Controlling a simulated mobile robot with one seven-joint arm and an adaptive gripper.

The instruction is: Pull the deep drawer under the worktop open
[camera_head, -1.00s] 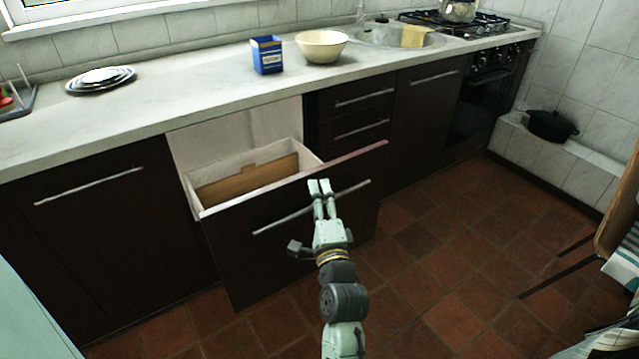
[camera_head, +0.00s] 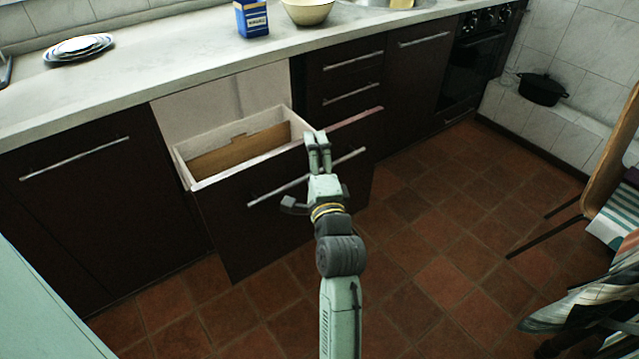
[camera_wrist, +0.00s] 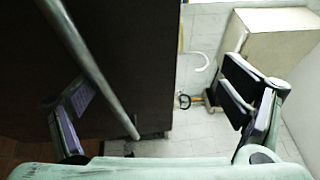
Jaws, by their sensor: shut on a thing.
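The deep drawer (camera_head: 250,222) under the worktop is pulled well out, its dark front away from the cabinet. Its pale inside shows, with a brown board (camera_head: 240,148) in it. A long metal handle (camera_head: 275,190) runs across the front. In the wrist view the handle (camera_wrist: 85,60) slants past the left finger, in front of the dark drawer front (camera_wrist: 130,50). The exact contact is hard to see there.
The worktop (camera_head: 190,65) carries stacked plates (camera_head: 78,48), a blue box (camera_head: 252,18) and a cream bowl (camera_head: 306,10). Shut drawers and a cupboard (camera_head: 415,80) stand right of the open drawer. A chair (camera_head: 610,155) stands at the right. Tiled floor (camera_head: 430,240) is clear between.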

